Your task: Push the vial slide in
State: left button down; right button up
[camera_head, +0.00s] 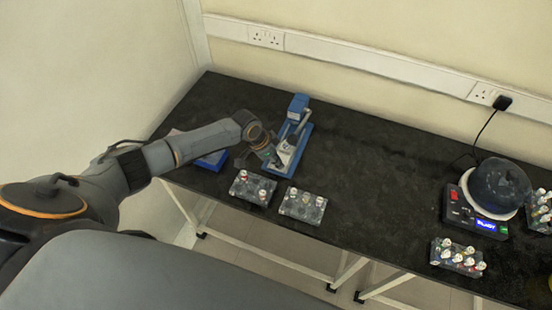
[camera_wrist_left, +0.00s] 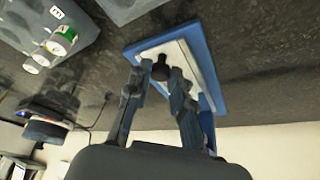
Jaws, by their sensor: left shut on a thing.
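The vial slide is a pale plate (camera_wrist_left: 195,65) on a blue base, with a dark knob (camera_wrist_left: 160,66) standing up from it. It belongs to the blue apparatus (camera_head: 300,103) on the dark bench in the head view. My left gripper (camera_head: 273,161) reaches over the near left part of this apparatus and hides some of it. In the left wrist view my left gripper (camera_wrist_left: 157,76) has its two fingers shut on the knob, one on each side. How far in the slide sits cannot be told. My right gripper is not in view.
Two grey vial racks (camera_head: 252,188) (camera_head: 303,206) stand close in front of the apparatus. A blue item (camera_head: 212,161) lies under my left arm. At the right are a device with a dark dome (camera_head: 499,186) and another vial rack (camera_head: 457,258). The bench middle is clear.

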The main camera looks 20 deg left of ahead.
aim_at(285, 141)
pick_arm(q)
jog(key=w+b, duration=0.8)
jog(key=shift+w+a+f, duration=0.15)
jog(key=shift+a+f, duration=0.1)
jog(key=shift+w+r+b, duration=0.1)
jog(key=shift+w+b, duration=0.1)
jog(key=shift+b, duration=0.1)
jog(key=shift+r, duration=0.3)
jog(key=c, duration=1.2)
grip_release()
jog(key=shift+w, duration=0.15)
jog(key=shift+o, duration=0.2)
jog(key=shift+f, duration=0.15)
jog(key=v, duration=1.2)
jog(key=shift+w, duration=0.1)
